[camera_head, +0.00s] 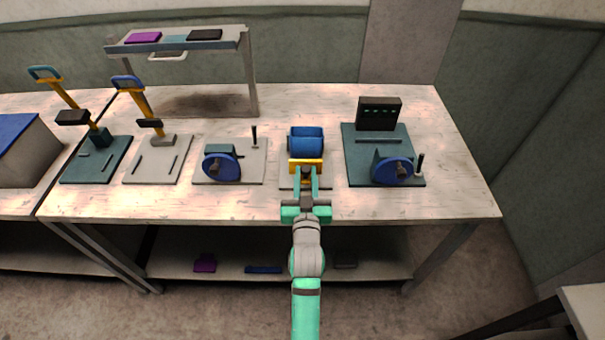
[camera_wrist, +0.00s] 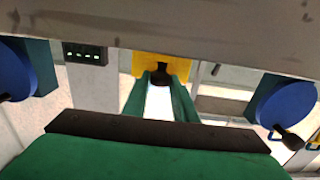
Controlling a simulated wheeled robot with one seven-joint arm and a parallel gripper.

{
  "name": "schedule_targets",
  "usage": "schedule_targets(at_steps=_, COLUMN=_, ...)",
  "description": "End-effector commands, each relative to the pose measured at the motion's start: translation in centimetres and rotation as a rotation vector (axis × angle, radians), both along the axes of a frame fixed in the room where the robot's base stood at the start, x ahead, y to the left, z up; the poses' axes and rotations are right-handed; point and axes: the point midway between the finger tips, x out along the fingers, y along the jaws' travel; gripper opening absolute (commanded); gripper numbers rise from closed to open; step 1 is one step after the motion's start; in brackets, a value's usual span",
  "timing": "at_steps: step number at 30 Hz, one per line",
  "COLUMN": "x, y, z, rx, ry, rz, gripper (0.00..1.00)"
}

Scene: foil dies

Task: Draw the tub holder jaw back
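The tub holder (camera_head: 305,142) is on the bench, with a blue rounded body and a yellow jaw (camera_head: 305,165) on its near side. The yellow jaw also shows top middle in the wrist view (camera_wrist: 180,66), with a dark knob (camera_wrist: 161,74) on its face. My gripper (camera_head: 307,181) is in front of the jaw. Its two green fingers (camera_wrist: 160,84) lie on either side of the knob. The knob fills the gap between the fingertips, so the gripper looks shut on it. Most of the blue body is out of the wrist view.
A blue-wheeled device (camera_head: 221,167) stands left of the holder; another (camera_head: 391,171) stands right, with a dark display box (camera_head: 379,114) behind it. Two yellow-handled presses (camera_head: 148,110) (camera_head: 80,105) and a raised shelf (camera_head: 180,42) are further left. Bare bench lies behind the holder.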

Motion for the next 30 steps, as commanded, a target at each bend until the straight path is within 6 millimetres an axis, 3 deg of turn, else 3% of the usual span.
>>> schedule_targets(at_steps=2, x=-0.1, y=0.1, z=-0.1, rx=0.001, ry=0.002, rz=0.002, gripper=0.42)
schedule_targets(at_steps=14, x=-0.6, y=0.1, z=-0.1, rx=0.001, ry=0.002, rz=0.001, gripper=0.42)
schedule_targets(at_steps=30, x=-8.8, y=0.9, z=-0.1, rx=0.001, ry=0.002, rz=0.002, gripper=0.42)
